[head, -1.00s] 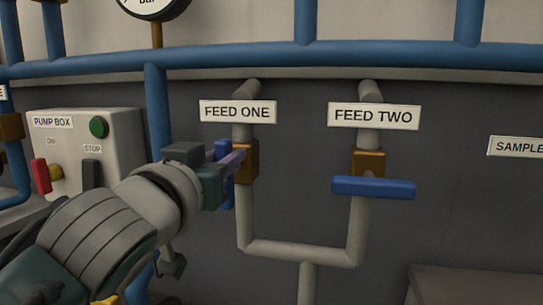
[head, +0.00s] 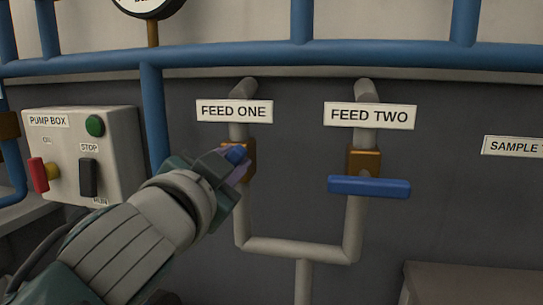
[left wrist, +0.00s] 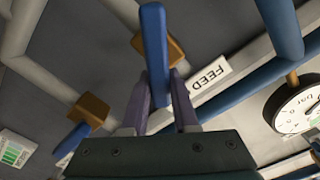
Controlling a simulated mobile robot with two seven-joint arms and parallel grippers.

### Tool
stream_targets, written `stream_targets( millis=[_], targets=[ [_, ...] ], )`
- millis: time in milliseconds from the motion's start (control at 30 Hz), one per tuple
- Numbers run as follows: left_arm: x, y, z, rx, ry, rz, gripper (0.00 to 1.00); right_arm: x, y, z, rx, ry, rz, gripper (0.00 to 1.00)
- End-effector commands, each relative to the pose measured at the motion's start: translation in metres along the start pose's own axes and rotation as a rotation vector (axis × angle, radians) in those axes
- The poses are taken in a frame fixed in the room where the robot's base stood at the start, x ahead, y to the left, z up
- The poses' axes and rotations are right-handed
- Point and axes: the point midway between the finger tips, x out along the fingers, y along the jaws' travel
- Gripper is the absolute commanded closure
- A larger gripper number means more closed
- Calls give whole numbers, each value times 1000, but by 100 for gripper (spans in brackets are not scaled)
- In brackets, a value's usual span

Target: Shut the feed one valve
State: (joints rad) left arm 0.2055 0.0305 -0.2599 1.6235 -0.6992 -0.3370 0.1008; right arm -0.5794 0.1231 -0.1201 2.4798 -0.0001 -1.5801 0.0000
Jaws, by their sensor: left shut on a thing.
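The feed one valve has a brass body (head: 250,160) on a grey pipe below the FEED ONE label (head: 234,111). My left gripper (head: 238,168) is at this valve, shut on its blue handle (left wrist: 153,40). In the left wrist view the handle stands between the two purple fingers, and the brass body (left wrist: 172,48) shows behind it. There the handle lies at a slant to the pipe, neither along it nor square across. In the head view the gripper hides most of the handle. My right gripper is not in view.
The feed two valve's blue handle (head: 369,187) lies across its pipe, to the right. A pump box (head: 118,150) with a green button, a red lever and a black switch stands at the left, close to my arm. A blue pipe (head: 270,55) runs above.

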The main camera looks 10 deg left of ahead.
Motion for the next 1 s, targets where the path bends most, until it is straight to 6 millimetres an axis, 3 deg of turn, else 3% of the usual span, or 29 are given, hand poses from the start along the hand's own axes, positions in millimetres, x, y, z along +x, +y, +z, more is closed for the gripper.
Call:
stream_targets(
  millis=[600, 1000],
  targets=[
    [0, 15, 5, 583, 1, 1, 100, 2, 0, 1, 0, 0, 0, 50],
    [0, 20, 9, 848, 1, 0, 100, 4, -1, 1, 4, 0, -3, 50]
  ],
)
